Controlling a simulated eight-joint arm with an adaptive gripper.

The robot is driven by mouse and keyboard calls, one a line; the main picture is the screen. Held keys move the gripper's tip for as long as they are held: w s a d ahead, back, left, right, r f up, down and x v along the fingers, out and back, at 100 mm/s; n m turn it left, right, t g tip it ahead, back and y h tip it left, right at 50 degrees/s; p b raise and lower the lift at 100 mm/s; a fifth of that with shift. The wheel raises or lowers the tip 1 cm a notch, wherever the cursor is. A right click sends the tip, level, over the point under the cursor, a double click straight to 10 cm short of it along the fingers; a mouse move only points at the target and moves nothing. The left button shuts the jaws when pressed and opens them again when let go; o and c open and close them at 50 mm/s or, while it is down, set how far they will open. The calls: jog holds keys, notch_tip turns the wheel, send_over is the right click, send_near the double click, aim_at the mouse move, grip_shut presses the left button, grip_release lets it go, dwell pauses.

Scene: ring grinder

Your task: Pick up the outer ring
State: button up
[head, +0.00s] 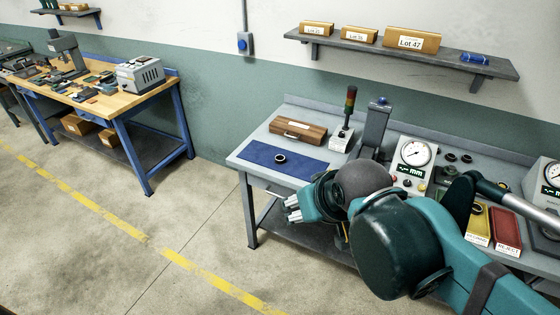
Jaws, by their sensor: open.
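A small dark ring (280,158) lies on the blue mat (258,153) on the grey workbench, left of my arm. It looks like the outer ring. Several other dark ring-like parts (451,157) lie on the bench near the dial gauge to the right; they are too small to tell apart. My gripper (291,209) is open and empty. It is in front of the bench's front edge, below the mat in the picture, and apart from the ring. My arm hides the middle of the bench.
A wooden box (298,131) lies behind the mat. A signal tower (349,108) and a dial gauge (414,153) stand farther right. Yellow (476,223) and red (507,229) bins sit at the right front. A shelf (400,53) hangs above. The floor left of the bench is clear.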

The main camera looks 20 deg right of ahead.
jog(key=shift+w, duration=0.1)
jog(key=w+d+r+m+g, duration=0.1)
jog(key=w+r+m, duration=0.15)
jog(key=w, duration=0.55)
jog(key=w+d+r+m+g, duration=0.1)
jog(key=w+r+m, duration=0.15)
jog(key=w, duration=0.45)
jog(key=w+d+f+m+g, duration=0.1)
jog(key=w+m, duration=0.1)
jog(key=w, duration=0.7)
jog(key=w+d+f+m+g, duration=0.1)
jog(key=w+d+f+m, duration=0.1)
jog(key=w, duration=0.7)
jog(key=w+d+f+m+g, duration=0.1)
jog(key=w+d+f+m, duration=0.2)
jog(key=w+f, duration=0.9)
jog(key=w+d+f+m+g+b, duration=0.1)
jog(key=w+d+f+m, duration=0.3)
jog(key=w+f, duration=0.9)
notch_tip(320, 180, down, 2)
jog(key=shift+w+m+g, duration=0.3)
jog(key=shift+m+g, duration=0.3)
jog(key=shift+m, duration=0.1)
jog(key=shift+d, duration=0.1)
